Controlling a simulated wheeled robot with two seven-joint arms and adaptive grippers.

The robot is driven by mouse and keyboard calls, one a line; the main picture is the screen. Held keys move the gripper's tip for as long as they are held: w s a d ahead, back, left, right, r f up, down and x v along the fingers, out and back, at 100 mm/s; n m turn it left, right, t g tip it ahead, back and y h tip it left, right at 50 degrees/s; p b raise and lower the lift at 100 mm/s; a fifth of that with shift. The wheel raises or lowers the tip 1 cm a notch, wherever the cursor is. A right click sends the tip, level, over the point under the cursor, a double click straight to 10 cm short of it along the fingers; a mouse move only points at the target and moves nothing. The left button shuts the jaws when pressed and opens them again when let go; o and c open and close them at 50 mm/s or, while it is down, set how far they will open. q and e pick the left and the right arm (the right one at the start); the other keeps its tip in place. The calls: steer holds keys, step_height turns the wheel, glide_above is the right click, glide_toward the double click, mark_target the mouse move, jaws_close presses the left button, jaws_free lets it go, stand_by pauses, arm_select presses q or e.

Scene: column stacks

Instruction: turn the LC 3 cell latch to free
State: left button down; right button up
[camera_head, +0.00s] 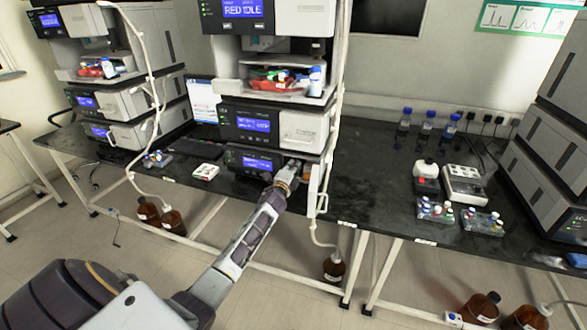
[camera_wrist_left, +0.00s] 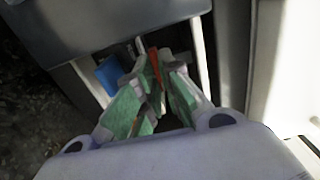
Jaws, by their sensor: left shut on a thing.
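My left gripper (camera_head: 294,166) reaches the right end of the lowest module (camera_head: 250,162) in the middle column stack. In the left wrist view its green-padded fingers (camera_wrist_left: 157,75) are closed together around a thin orange-red piece (camera_wrist_left: 155,64), which looks like the cell latch lever. The fingers hide most of this piece, so its turn position cannot be told. A blue part (camera_wrist_left: 111,74) shows left of the fingers, inside the opening of the module. The stack's label is too small to read surely. My right gripper is not in view.
White tubing (camera_head: 325,180) hangs down the right side of the middle stack, close to my left gripper. A white tray (camera_head: 206,171) lies on the bench left of it. Brown bottles (camera_head: 334,268) stand on the floor.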

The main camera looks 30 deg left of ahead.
arm_select(q)
steer(key=shift+d, duration=0.1)
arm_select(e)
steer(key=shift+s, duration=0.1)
arm_select(q)
steer(key=c, duration=1.6)
jaws_free()
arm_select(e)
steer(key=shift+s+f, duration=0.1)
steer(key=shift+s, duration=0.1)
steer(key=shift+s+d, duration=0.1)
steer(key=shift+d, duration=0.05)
arm_select(q)
steer(key=shift+s, duration=0.2)
steer(key=v, duration=1.1)
steer(key=shift+s, duration=0.3)
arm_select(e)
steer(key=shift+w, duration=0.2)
arm_select(q)
steer(key=shift+d+f, duration=0.1)
steer(key=shift+f, duration=0.05)
